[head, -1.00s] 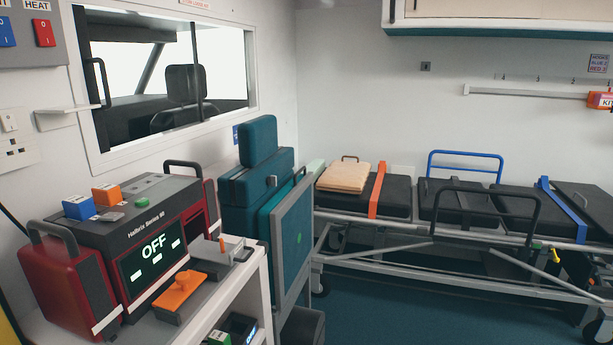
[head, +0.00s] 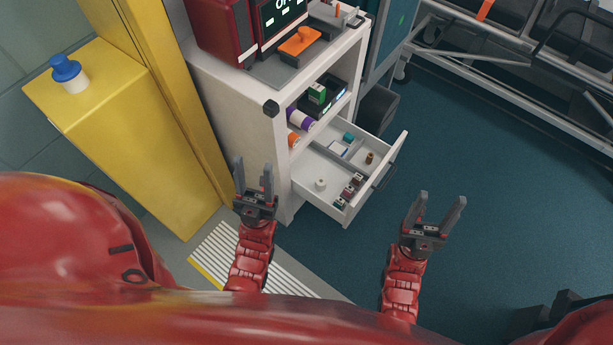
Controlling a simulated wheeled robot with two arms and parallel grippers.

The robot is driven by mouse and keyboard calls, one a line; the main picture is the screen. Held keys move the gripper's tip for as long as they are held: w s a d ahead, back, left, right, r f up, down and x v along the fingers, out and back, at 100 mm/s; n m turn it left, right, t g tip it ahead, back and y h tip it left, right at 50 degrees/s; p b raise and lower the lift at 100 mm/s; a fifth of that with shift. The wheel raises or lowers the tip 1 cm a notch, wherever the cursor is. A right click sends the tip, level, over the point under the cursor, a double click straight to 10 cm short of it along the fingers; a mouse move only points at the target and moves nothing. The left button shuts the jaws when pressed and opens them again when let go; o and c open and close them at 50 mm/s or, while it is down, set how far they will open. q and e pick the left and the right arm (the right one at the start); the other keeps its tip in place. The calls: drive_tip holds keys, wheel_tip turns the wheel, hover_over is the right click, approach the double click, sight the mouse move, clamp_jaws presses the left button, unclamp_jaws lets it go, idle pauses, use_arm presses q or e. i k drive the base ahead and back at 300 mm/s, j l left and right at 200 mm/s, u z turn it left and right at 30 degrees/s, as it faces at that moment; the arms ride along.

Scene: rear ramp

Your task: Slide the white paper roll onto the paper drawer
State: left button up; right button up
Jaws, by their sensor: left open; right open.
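A small white cylinder (head: 320,184), which looks like the paper roll, stands in the front left of an open white drawer (head: 345,217). The drawer is pulled out of a white cabinet (head: 240,105). The red and dark monitor (head: 222,30) on the cabinet is cut off by the top edge, and I cannot make out a paper drawer on it. My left gripper (head: 253,168) is open and empty, left of the open drawer and in front of the cabinet's side. My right gripper (head: 441,200) is open and empty, right of the drawer, over the floor.
The drawer also holds several small vials (head: 351,187) and a brown bottle (head: 369,158). A purple-and-white roll (head: 300,119) lies on the shelf above. A yellow cabinet (head: 130,130) stands at left. The teal floor (head: 500,210) at right is clear, with the stretcher beyond.

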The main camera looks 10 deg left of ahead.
sight(321, 184)
drive_tip(key=k+j+u, duration=0.2)
drive_tip(key=k, duration=0.25)
drive_tip(key=i+l, duration=0.15)
drive_tip(key=i+u, duration=0.35)
drive_tip(key=i+l+u, duration=0.15)
drive_tip(key=k+z, duration=0.5)
drive_tip(key=k+j+u, duration=0.15)
drive_tip(key=k, duration=0.45)
